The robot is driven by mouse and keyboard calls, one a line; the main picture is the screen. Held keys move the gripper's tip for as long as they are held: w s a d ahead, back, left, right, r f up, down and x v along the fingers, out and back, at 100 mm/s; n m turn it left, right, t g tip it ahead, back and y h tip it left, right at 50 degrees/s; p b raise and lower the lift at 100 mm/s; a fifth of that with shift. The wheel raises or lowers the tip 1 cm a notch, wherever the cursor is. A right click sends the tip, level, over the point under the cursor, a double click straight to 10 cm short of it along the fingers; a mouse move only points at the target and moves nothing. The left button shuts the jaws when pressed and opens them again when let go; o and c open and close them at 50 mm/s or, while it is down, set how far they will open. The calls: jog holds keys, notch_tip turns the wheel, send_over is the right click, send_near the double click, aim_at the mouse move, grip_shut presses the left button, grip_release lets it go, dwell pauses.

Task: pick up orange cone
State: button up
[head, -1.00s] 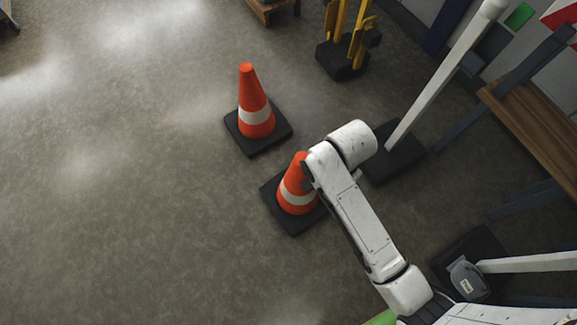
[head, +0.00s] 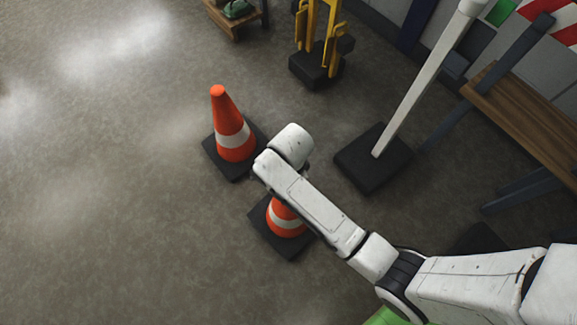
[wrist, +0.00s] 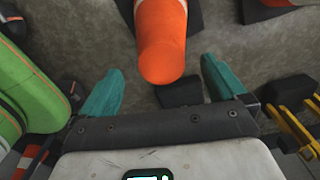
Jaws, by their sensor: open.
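Two orange cones with white bands and black square bases stand upright on the floor in the head view. The farther cone (head: 232,128) is in full view apart from a little of its base. The nearer cone (head: 284,218) has its top hidden by my arm. In the wrist view, my gripper (wrist: 160,66) is open, with teal fingers spread wide. An orange cone (wrist: 163,42) lies just ahead of the gap between them, its rounded tip pointing toward the palm. I cannot tell whether a finger touches it. The head view hides my fingers behind the arm.
A white post on a black base (head: 372,160) stands right of the cones. A yellow stand (head: 318,60) is behind, and a wooden bench (head: 530,125) is at right. A green object (wrist: 30,90) is at left in the wrist view. Floor left of the cones is clear.

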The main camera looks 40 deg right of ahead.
jog(key=f, duration=0.2)
jog(key=f+b, duration=0.1)
jog(key=f, duration=0.1)
jog(key=shift+w+a+f+b, duration=0.2)
jog(key=shift+b, duration=0.1)
grip_shut()
dwell(0.6)
jog(key=shift+r, duration=0.1)
